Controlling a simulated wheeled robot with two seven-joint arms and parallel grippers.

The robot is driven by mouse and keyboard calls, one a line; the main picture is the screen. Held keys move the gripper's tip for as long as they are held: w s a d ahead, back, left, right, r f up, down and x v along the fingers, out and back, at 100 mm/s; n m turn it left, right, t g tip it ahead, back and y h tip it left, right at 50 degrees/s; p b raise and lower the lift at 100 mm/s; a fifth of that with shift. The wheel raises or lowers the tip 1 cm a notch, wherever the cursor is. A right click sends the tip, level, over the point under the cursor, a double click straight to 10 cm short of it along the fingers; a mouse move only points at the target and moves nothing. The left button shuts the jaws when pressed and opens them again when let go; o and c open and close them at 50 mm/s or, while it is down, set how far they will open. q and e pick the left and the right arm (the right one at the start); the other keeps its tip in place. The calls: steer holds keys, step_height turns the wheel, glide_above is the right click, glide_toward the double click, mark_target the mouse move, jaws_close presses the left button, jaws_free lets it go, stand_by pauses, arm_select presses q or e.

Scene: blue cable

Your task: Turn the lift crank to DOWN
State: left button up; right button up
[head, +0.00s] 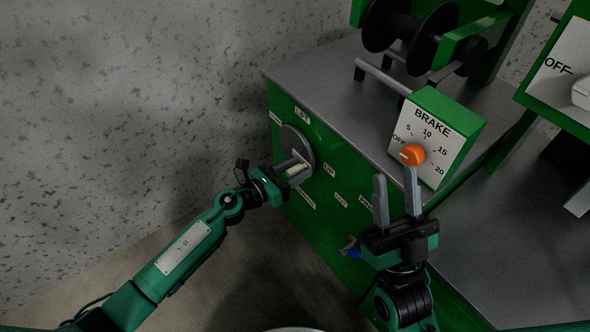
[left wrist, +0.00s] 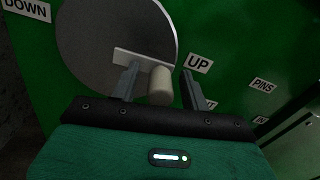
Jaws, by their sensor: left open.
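The lift crank is a grey disc (head: 294,142) on the green cabinet's side, with a pale cylindrical handle (head: 297,170). In the left wrist view the disc (left wrist: 105,40) carries a light bar, and the handle (left wrist: 160,86) stands out at the bar's end. The UP label (left wrist: 198,63) is right of the handle; the DOWN label (left wrist: 27,9) is at the upper left. My left gripper (head: 292,173) is open at the crank, its fingers on either side of the handle, not closed on it. My right gripper (head: 396,182) is open and empty, below the brake knob.
The BRAKE box (head: 456,108) with its orange knob (head: 412,154) stands on the grey bench top (head: 335,68), close to my right fingers. A black spool (head: 410,35) is behind it. A small blue thing (head: 350,246) shows beside my right gripper. An OFF panel (head: 560,75) is at the right.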

arm_select(q)
jaws_close()
stand_by(0.3)
